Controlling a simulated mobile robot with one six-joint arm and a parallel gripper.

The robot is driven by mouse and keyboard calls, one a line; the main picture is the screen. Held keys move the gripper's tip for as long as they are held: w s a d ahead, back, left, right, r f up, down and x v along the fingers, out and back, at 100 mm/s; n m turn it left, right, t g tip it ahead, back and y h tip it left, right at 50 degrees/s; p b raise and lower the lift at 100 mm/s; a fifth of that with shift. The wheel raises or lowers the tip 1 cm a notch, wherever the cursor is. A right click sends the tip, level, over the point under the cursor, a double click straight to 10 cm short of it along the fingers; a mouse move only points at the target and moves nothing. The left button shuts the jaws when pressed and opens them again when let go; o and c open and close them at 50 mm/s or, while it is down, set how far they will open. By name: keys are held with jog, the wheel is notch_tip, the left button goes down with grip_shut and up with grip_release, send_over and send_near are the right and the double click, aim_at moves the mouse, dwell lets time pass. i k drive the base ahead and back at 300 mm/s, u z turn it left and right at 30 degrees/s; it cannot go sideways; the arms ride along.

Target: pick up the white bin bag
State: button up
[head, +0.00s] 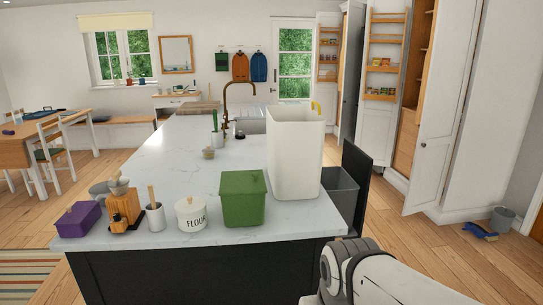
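The white bin bag (294,155) is a tall, open-topped, box-shaped white form with a yellow loop at its right rim. It stands upright at the right edge of the marble-topped island (175,175), behind the green lidded box. Its inside is mostly hidden by its front wall. Part of my white arm shows at the bottom right, below and right of the bag and apart from it. My gripper's fingers are not visible.
A dark pull-out with a grey bin (340,190) stands open at the island's right side. A green box (243,203), a flour tin (190,216) and a purple box (78,220) line the front edge. A cupboard door (447,110) stands open at right; floor between is clear.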

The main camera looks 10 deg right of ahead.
aim_at(295, 133)
jog(key=u, duration=0.05)
jog(key=i, duration=0.9)
